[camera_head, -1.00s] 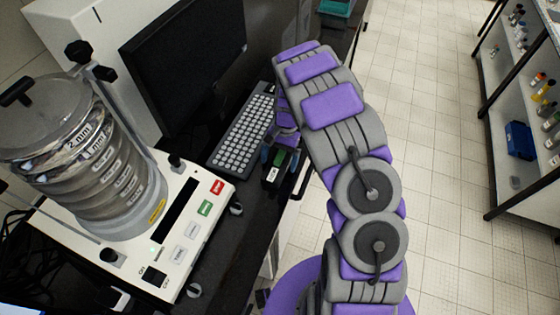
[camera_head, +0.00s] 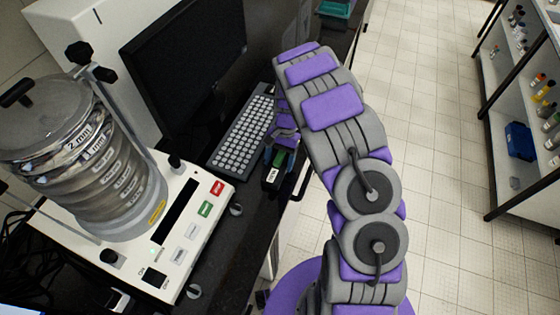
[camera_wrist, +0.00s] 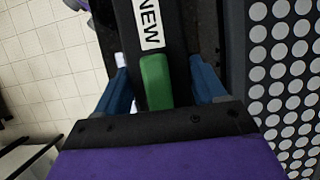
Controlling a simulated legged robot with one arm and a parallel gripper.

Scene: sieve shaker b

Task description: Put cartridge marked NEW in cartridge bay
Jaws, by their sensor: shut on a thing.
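The cartridge marked NEW is a black bar with a white NEW label and a green end part. It shows in the wrist view (camera_wrist: 149,24) and small in the head view (camera_head: 271,183). My gripper (camera_wrist: 160,85) is shut on its green end, one blue finger on each side. In the head view my gripper (camera_head: 280,150) holds it at the bench's front edge, right of the sieve shaker and below the keyboard. The sieve shaker (camera_head: 215,218) has a long black rectangular opening or panel (camera_head: 175,211) on its white top; I cannot tell whether this is the cartridge bay.
A sieve stack (camera_head: 110,185) stands on the shaker. A monitor (camera_head: 185,65) and a keyboard (camera_head: 241,133) are behind and beside it; the keyboard is close to my gripper. Black knobs stick up from the shaker base. Open tiled floor (camera_head: 430,130) lies to the right.

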